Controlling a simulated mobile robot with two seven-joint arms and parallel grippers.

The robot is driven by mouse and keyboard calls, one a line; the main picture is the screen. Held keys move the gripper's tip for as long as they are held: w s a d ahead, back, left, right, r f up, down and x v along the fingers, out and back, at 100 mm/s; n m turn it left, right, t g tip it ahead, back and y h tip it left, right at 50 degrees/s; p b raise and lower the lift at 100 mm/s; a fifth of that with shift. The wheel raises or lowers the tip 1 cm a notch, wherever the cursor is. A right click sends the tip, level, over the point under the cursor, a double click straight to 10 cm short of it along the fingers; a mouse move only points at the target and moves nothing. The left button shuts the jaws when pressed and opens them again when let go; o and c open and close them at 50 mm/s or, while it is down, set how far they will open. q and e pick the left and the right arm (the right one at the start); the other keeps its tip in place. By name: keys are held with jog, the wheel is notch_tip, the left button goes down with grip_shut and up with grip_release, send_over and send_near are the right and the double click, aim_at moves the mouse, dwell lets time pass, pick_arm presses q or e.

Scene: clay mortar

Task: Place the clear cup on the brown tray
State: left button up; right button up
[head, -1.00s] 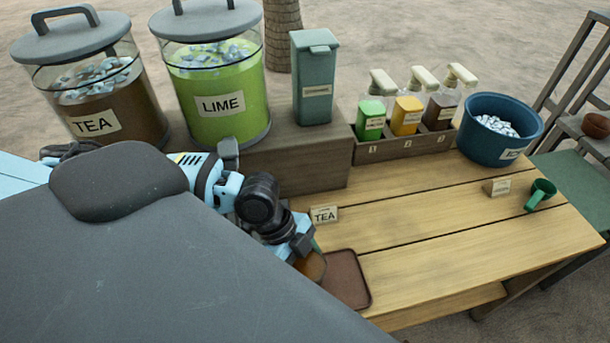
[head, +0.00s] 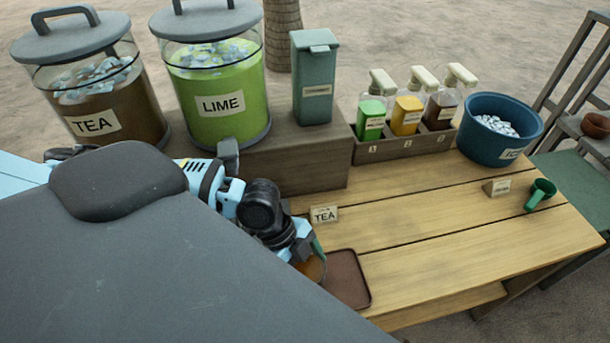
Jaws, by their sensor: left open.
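The brown tray (head: 345,279) lies on the wooden table near its front edge, and its left part is hidden behind my body and arm. A clear cup with brown liquid (head: 315,268) shows only in part at the tray's left side, under my left gripper. I cannot tell whether its base rests on the tray. My left gripper (head: 309,250) is open, right at the cup's upper part, with its fingertips mostly hidden. My right gripper is out of view.
A tea sign (head: 324,214) stands behind the tray. Tea (head: 113,112) and lime (head: 218,105) dispensers stand at the back left. A bottle rack (head: 405,148), blue ice bucket (head: 500,130) and green scoop (head: 540,193) are farther right. The table's middle is clear.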

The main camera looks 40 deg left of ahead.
pick_arm(q)
jog(key=v, duration=1.2)
